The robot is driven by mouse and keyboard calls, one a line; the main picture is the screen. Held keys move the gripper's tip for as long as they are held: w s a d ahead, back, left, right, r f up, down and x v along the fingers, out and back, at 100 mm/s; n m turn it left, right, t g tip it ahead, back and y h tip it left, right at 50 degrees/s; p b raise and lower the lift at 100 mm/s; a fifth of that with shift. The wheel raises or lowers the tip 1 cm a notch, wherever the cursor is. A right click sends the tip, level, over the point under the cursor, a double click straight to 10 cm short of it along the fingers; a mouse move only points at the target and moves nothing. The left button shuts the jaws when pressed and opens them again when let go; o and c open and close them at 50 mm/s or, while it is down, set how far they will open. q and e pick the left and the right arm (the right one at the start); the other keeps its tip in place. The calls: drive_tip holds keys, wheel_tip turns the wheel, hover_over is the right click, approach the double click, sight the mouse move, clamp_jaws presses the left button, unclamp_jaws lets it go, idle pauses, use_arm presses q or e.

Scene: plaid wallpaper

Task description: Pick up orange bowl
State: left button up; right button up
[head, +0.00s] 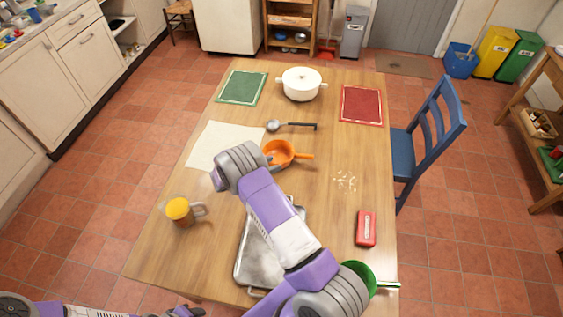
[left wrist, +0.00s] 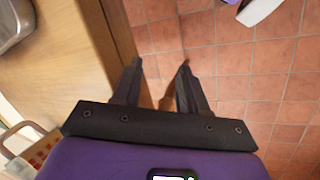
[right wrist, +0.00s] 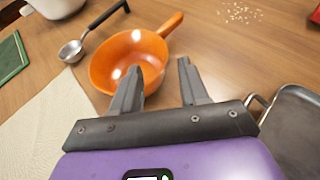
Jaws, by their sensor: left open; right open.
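The orange bowl (head: 279,152) has a straight handle pointing right and stands upright on the wooden table in the head view, partly hidden by my right arm. In the right wrist view the bowl (right wrist: 128,62) lies just beyond the fingertips, with its handle toward the upper right. My right gripper (right wrist: 159,70) is open and empty; its left finger overlaps the bowl's near rim in the picture, and I cannot tell if it touches. My left gripper (left wrist: 158,70) is open and empty, over the floor beside the table edge.
A ladle (head: 290,126) lies behind the bowl, and a white cloth (head: 208,146) is at its left. A metal tray (head: 246,262) is under my right arm. A yellow-filled mug (head: 179,210), white pot (head: 302,84), red box (head: 366,228) and green pan (head: 362,275) also stand on the table.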

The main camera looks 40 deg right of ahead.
sight(289, 161)
drive_tip(key=shift+s+d+f, duration=0.1)
drive_tip(key=shift+d+f, duration=0.15)
drive_tip(key=x, duration=0.7)
drive_tip(key=shift+s+f, duration=0.1)
drive_tip(key=shift+s, duration=0.05)
clamp_jaws()
drive_tip(key=shift+s+a, duration=0.1)
idle(1.0)
